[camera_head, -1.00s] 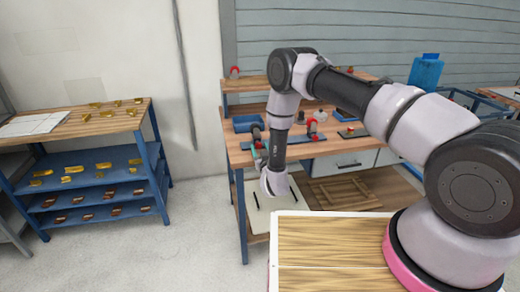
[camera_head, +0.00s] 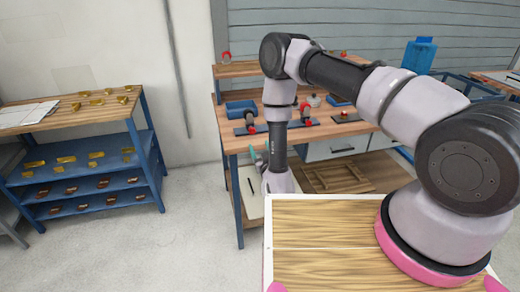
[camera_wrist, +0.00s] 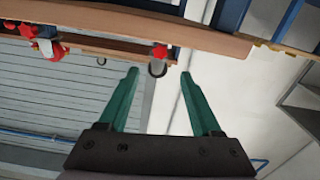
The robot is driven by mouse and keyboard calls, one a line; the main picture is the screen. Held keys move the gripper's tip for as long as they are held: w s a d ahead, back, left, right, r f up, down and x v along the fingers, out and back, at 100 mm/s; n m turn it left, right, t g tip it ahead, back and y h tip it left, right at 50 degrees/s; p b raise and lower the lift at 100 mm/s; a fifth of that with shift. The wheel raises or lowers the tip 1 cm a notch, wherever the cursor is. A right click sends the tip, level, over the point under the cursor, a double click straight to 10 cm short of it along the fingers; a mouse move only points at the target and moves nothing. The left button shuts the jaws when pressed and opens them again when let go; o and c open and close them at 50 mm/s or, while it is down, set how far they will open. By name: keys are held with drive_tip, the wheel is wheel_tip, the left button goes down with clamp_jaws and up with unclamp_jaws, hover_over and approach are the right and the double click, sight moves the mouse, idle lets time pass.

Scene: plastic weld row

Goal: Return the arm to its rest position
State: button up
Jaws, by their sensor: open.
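My arm shows in the head view, raised over the wooden top of my base and bent down at the elbow. In the wrist view my gripper (camera_wrist: 157,75) has two green fingers spread well apart with nothing between them. In the head view only a small green part of my gripper (camera_head: 256,158) shows, beside the wrist and in front of the workbench; its fingertips are mostly hidden there.
A workbench (camera_head: 240,144) with a blue bin (camera_head: 240,108) and red-knobbed tools stands behind my arm. A blue shelf rack (camera_head: 140,150) with yellow and copper-coloured parts stands at the left. The floor (camera_head: 190,230) between them is clear.

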drive_tip(key=shift+s, duration=0.35)
drive_tip(key=shift+w+r, duration=0.1)
drive_tip(key=w+d+r+m+g+h, duration=0.1)
drive_tip(key=w+d+r+m, duration=0.25)
drive_tip(key=r, duration=0.55)
drive_tip(key=w+d+r+m+g+h, duration=0.15)
drive_tip(key=w+d+r, duration=0.3)
drive_tip(key=r, duration=0.55)
drive_tip(key=w+d+r+m+h, duration=0.25)
drive_tip(key=w+r, duration=0.25)
drive_tip(key=r, duration=0.4)
drive_tip(key=s+d+r+m+g+y, duration=0.1)
drive_tip(key=s+d+r, duration=0.15)
drive_tip(key=r, duration=0.35)
drive_tip(key=s+d+r+g, duration=0.1)
drive_tip(key=s+d+r, duration=0.1)
drive_tip(key=d+r, duration=0.3)
drive_tip(key=s+d+r+g, duration=0.2)
drive_tip(key=s+d+r, duration=0.1)
drive_tip(key=s, duration=0.8)
drive_tip(key=s+d+r+g, duration=0.2)
drive_tip(key=s+r, duration=0.2)
drive_tip(key=s, duration=0.7)
drive_tip(key=s+d+r+g+y, duration=0.1)
drive_tip(key=s+d+r+g, duration=0.1)
drive_tip(key=s, duration=0.9)
drive_tip(key=shift+s+d+r, duration=0.15)
drive_tip(key=shift+d+r, duration=0.55)
drive_tip(key=shift+d, duration=0.15)
